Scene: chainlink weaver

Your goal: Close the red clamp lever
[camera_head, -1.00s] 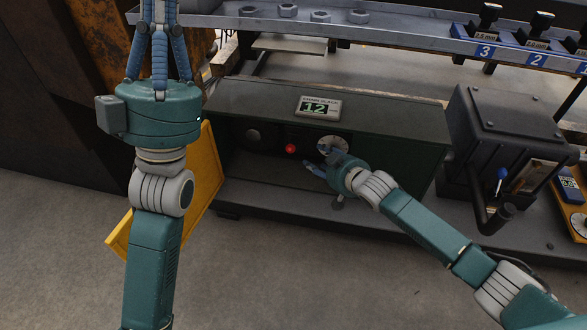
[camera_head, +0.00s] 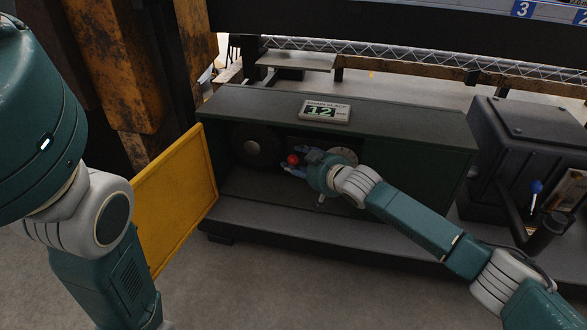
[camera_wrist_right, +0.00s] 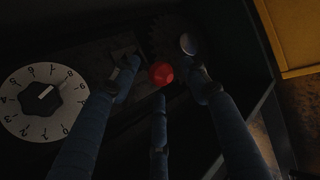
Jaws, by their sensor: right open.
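The red knob of the clamp lever (camera_head: 293,160) shows inside the open green cabinet, left of the white dial. In the right wrist view the red knob (camera_wrist_right: 161,74) lies between my spread fingers, just beyond the lower fingertip; I cannot tell whether any finger touches it. The lever's shaft is hidden. My right gripper (camera_head: 292,170) is open inside the cabinet at the knob; it also fills the right wrist view (camera_wrist_right: 160,80). My left arm comes in at the left edge of the head view, and its fingers are out of frame.
A numbered white dial (camera_wrist_right: 45,103) sits left of my fingers in the wrist view. The cabinet (camera_head: 400,135) has a display (camera_head: 324,112) reading 12 on top and a yellow door (camera_head: 176,205) swung open at left. A dark box with a blue-knobbed lever (camera_head: 536,187) stands at right.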

